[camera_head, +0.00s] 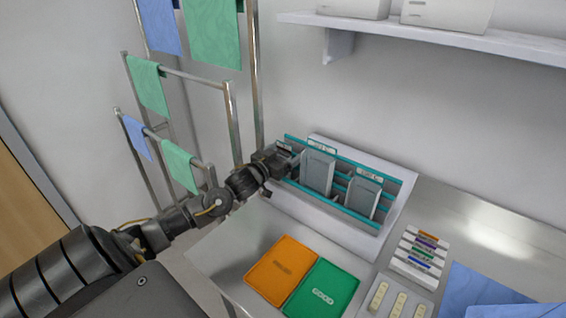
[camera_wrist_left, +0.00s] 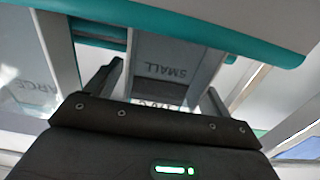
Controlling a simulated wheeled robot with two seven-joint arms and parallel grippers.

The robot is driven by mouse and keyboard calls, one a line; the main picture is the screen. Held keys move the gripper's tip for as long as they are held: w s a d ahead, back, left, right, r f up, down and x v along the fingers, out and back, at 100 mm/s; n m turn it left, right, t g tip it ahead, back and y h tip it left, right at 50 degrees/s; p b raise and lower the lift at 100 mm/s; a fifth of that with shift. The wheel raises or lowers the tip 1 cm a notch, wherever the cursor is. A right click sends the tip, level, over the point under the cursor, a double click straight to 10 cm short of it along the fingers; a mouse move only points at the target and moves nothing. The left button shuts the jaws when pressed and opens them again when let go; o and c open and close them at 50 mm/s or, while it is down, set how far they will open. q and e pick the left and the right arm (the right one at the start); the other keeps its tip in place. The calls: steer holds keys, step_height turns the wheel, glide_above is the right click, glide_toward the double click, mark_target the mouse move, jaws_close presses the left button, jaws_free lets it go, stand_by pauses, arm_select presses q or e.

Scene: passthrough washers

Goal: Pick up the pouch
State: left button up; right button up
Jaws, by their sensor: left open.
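Two grey pouches, a left one (camera_head: 317,172) and a right one (camera_head: 362,198), stand upright in a white rack (camera_head: 388,222) with teal rails. Their printed labels are too small to read in the head view. My left gripper (camera_head: 284,162) is at the rack's left end, left of both. In the left wrist view, my open left gripper (camera_wrist_left: 160,90) has its fingers on either side of a grey pouch or panel marked SMALL (camera_wrist_left: 166,58). I cannot tell whether they touch it. Its lower part is hidden behind the gripper body. My right gripper is out of view.
An orange folder (camera_head: 281,268) and a green folder (camera_head: 322,290) lie on the metal table before the rack. A holder with coloured strips (camera_head: 419,252) and a blue cloth (camera_head: 490,290) are at right. Towel rails (camera_head: 232,125) stand behind my left arm. A shelf (camera_head: 430,34) hangs above.

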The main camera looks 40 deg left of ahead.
arm_select(q)
steer(key=c, duration=1)
steer(key=shift+c, duration=0.2)
steer(key=shift+r, duration=0.1)
steer(key=shift+w+r+b, duration=0.1)
steer(key=shift+r+b, duration=0.4)
steer(key=shift+r, duration=0.1)
steer(key=s+d+r+b, duration=0.1)
steer(key=s+d+r, duration=0.8)
steer(key=s+r, duration=0.2)
steer(key=shift+r+b, duration=0.25)
steer(key=shift+b, duration=0.05)
